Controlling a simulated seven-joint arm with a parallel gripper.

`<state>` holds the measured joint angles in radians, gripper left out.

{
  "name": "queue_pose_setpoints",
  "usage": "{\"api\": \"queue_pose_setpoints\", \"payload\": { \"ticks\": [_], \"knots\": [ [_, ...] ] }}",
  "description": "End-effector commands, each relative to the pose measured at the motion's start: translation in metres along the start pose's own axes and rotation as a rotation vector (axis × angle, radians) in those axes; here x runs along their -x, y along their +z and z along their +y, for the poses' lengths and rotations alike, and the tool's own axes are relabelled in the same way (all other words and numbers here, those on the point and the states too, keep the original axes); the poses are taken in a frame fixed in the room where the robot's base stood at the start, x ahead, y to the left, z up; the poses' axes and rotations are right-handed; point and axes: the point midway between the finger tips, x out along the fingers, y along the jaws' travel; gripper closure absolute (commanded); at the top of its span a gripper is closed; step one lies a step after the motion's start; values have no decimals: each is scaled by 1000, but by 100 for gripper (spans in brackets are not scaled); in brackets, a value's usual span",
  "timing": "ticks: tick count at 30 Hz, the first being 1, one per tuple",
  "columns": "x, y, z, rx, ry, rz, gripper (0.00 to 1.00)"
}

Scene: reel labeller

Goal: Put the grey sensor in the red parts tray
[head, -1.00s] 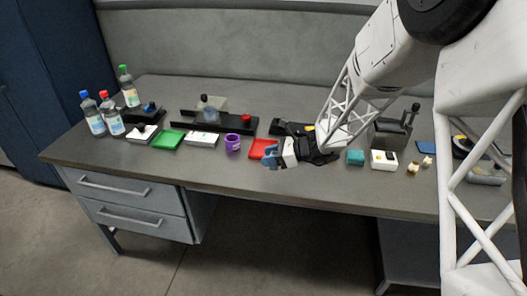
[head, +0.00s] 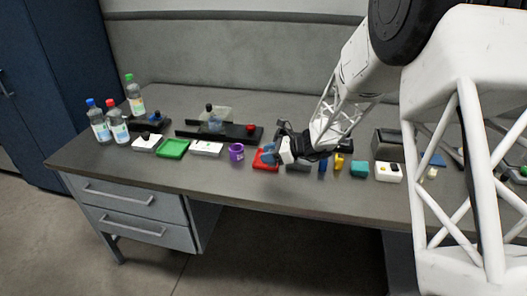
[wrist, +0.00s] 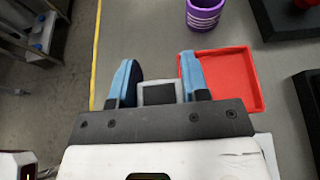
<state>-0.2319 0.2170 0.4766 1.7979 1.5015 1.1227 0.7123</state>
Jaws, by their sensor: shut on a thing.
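My gripper (wrist: 160,84) has blue fingertips and is shut on the grey sensor (wrist: 158,95), a small block with a pale frame and a dark grey face, in the wrist view. The red parts tray (wrist: 232,78) is just right of the sensor there, and my right fingertip overlaps its left edge. No contents show in the visible part of the tray. In the head view my gripper (head: 271,155) is at the red tray (head: 262,165) and partly covers it. The sensor is not clear in the head view, and its height over the table is hard to tell.
A purple cup (wrist: 204,12) stands close to the tray. A green tray (head: 173,149) and white boxes lie further left. A blue item (head: 322,166), a yellow item (head: 338,164) and a teal block (head: 359,169) stand right of my gripper. The table's front edge is close.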

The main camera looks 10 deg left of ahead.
Motion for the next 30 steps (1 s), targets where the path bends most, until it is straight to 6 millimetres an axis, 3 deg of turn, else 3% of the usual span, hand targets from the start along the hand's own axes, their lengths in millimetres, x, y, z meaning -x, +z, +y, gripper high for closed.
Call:
{"api": "queue_pose_setpoints", "payload": {
  "ticks": [15, 30],
  "knots": [
    [-29, 4, -63, -2, 0, 0, 82],
    [-33, 5, -72, -1, 0, 0, 82]
  ]
}}
